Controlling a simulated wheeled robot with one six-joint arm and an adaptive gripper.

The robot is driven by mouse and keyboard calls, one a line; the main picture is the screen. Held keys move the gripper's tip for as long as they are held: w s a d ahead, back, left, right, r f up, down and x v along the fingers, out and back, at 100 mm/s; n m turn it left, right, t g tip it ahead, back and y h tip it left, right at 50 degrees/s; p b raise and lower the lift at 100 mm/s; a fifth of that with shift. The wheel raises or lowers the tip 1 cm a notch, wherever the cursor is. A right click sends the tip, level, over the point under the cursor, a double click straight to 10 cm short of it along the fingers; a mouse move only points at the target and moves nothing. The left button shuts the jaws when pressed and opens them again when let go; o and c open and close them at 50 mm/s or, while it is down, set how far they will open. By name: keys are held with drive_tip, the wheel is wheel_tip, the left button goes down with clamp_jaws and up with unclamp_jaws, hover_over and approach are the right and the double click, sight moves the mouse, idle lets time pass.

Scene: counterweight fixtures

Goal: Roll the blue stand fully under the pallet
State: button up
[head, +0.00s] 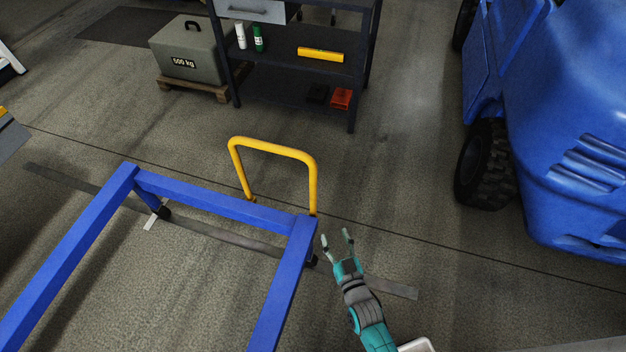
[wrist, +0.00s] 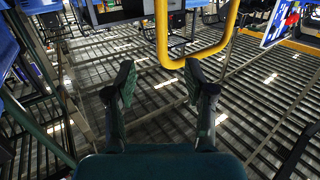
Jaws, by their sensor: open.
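The blue stand (head: 215,204) is a low blue frame on dark castors, in the left and lower part of the head view. Its yellow handle (head: 275,149) rises from its far side as an upright loop. A wooden pallet (head: 214,92) sits at the upper left under a grey 500 kg weight. The stand is well apart from that pallet.
A dark shelf unit (head: 290,78) holding bottles and a yellow level stands behind the handle. A large blue vehicle (head: 560,130) with a black tyre (head: 486,165) fills the right. Floor between shelf and vehicle is clear. A grey floor strip (head: 395,288) lies near my gripper.

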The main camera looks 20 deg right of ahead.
approach(314, 184)
drive_tip(key=shift+t, duration=0.3)
drive_tip(key=w, duration=1.1)
drive_tip(key=shift+w+d+f, duration=0.15)
drive_tip(key=shift+f, duration=0.05)
clamp_jaws()
